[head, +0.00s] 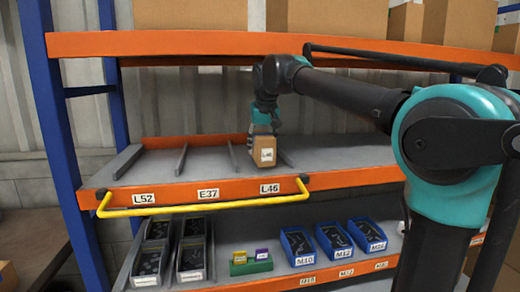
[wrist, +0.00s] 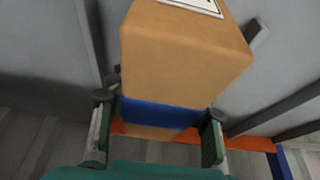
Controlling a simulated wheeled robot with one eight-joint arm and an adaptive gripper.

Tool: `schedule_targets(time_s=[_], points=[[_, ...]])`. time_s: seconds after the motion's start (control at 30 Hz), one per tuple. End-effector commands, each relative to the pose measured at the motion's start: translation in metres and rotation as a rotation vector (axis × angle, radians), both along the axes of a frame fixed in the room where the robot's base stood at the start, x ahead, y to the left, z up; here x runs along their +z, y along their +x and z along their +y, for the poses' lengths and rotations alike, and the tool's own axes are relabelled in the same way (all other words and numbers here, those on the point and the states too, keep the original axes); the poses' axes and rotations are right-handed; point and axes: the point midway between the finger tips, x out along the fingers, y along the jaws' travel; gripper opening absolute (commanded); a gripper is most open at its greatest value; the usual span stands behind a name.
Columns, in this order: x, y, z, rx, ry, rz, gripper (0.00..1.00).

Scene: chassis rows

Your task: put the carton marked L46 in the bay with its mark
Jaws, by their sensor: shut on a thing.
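The carton marked L46 (head: 264,155) is a small brown box with a white label facing out. My gripper (head: 263,128) is shut on it from above and behind. In the wrist view the carton (wrist: 185,50) fills the middle, with a blue band across it between the fingers of my gripper (wrist: 158,125). In the head view the carton is over the shelf, in line with the bay whose front label reads L46 (head: 269,188). I cannot tell whether its base touches the shelf. Bays labelled L52 (head: 144,198) and E37 (head: 208,193) lie to its left.
Grey dividers (head: 181,160) separate the bays, and a yellow bar (head: 200,208) runs along the shelf front. An orange beam (head: 200,43) with large boxes is above. Blue bins (head: 298,246) and dark bins (head: 192,258) stand on the shelf below.

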Motion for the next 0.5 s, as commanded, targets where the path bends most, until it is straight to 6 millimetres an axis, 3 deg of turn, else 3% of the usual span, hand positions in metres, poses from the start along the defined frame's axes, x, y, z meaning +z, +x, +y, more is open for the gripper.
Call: schedule_targets(time_s=[0.17, 0.3, 0.5], points=[[0.0, 0.026, 0.007, -0.002, 0.001, 0.0, 0.03], [-0.015, 0.023, 0.006, -0.001, 0.0, 0.0, 0.03], [-0.015, 0.022, 0.006, -0.001, 0.0, 0.0, 0.03]])
